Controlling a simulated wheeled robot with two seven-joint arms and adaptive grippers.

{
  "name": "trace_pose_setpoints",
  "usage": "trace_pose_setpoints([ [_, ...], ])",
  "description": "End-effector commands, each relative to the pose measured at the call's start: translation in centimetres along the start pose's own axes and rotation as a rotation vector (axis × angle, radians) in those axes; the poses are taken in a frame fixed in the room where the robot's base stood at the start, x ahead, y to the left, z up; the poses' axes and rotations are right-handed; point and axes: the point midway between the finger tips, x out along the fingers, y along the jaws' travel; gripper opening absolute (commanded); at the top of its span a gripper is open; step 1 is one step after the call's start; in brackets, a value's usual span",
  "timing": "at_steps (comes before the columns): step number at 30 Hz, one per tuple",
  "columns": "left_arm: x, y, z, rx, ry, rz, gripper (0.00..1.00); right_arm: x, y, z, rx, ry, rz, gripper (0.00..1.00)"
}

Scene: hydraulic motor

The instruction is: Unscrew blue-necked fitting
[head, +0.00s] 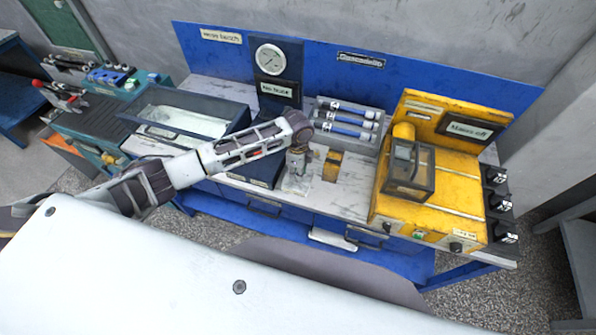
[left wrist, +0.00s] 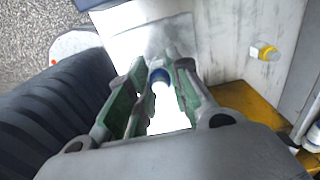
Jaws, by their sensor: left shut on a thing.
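The blue-necked fitting (left wrist: 160,76) shows in the left wrist view as a blue ring between the two green-padded fingers of my left gripper (left wrist: 157,72). The gripper is shut on it. In the head view, my left gripper (head: 297,180) points down at the bench top near the middle, in front of the dark gauge stand. The fitting is hidden by the gripper there, and its lower part cannot be made out. My right gripper is in neither view.
A grey rack (head: 345,125) with several blue-banded cylinders stands behind the gripper. A yellow machine (head: 450,195) is on the right, and an open dark-rimmed tray (head: 185,112) on the left. A small yellow-and-clear piece (left wrist: 265,51) lies right of the fingers in the wrist view.

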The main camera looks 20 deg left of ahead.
Motion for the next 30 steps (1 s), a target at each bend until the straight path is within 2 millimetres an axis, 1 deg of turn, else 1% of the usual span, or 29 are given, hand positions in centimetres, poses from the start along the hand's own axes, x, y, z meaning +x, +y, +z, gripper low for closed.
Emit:
trace_pose_setpoints([
  [18, -0.2, -0.11, 0.01, -0.378, 0.001, -0.002, 0.0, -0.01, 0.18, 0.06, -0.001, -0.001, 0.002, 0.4],
  [22, -0.2, -0.1, 0.02, -0.41, 0.001, -0.002, 0.0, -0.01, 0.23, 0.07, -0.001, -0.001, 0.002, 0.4],
  [30, -0.2, -0.1, 0.04, -0.412, 0.001, -0.002, 0.0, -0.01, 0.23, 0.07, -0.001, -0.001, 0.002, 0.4],
])
